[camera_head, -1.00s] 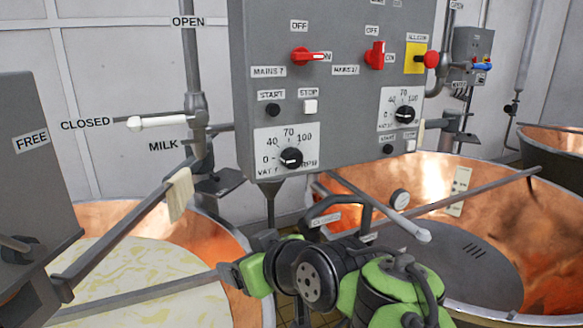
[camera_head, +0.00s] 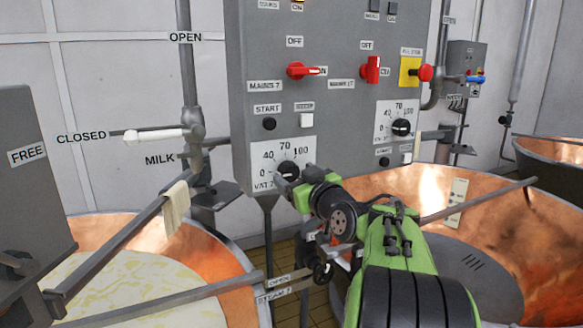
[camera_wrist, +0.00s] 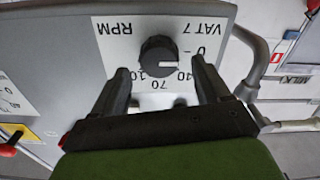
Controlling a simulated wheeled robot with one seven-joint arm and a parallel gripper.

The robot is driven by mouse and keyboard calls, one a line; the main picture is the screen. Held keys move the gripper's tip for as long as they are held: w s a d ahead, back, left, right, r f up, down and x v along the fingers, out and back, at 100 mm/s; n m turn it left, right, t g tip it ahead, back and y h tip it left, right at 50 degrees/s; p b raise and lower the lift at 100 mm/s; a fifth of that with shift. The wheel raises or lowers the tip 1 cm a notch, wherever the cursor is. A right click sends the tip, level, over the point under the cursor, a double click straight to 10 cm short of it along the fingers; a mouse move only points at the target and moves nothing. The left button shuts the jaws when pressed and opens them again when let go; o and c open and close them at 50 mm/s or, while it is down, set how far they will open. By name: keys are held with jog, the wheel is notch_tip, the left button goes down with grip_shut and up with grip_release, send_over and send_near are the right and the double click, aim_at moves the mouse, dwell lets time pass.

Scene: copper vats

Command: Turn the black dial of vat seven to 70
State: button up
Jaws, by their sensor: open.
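The black dial of vat seven (camera_head: 287,171) sits on a white scale plate (camera_head: 268,150) at the lower left of the grey control box. My gripper (camera_head: 297,186) is at the dial's lower right and hides part of it. In the wrist view the picture is upside down. The dial (camera_wrist: 158,54) shows there between the two fingertips of my open gripper (camera_wrist: 161,68), with a visible gap on each side.
A second black dial (camera_head: 401,127) is at the box's right. Red switches (camera_head: 303,71) and a red button on a yellow plate (camera_head: 424,73) are above. The start button (camera_head: 269,124) and white stop button (camera_head: 306,120) are just over the scale. Copper vats (camera_head: 215,265) stand below.

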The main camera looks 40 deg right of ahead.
aim_at(289, 172)
jog(key=x, duration=0.3)
jog(key=shift+s, duration=0.1)
jog(key=c, duration=1)
jog(key=shift+c, duration=0.2)
